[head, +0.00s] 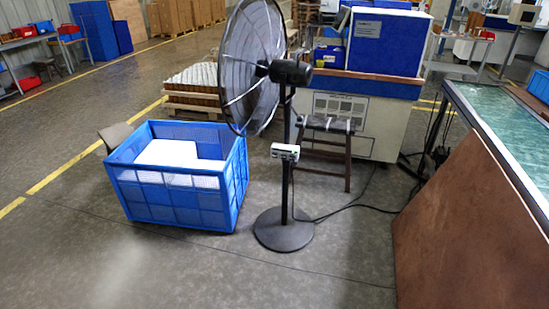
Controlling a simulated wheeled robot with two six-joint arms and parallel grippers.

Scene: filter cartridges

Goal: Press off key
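A black pedestal fan (287,115) stands upright on the floor in the middle of the head view. Its wire-caged head (250,60) faces left. A small pale control box (285,152) is fixed to the front of its pole. The box has small keys or markings on its face, too small to tell which key is the off key. The fan's round base (284,232) rests on the floor. Neither of my grippers is in view, so nothing of mine touches the control box.
A blue crate (178,214) holding white items stands left of the fan. A dark stool (325,145) and a machine (350,120) stand behind it. A cable (350,209) runs right along the floor. A brown board (462,235) leans at right. Floor in front is clear.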

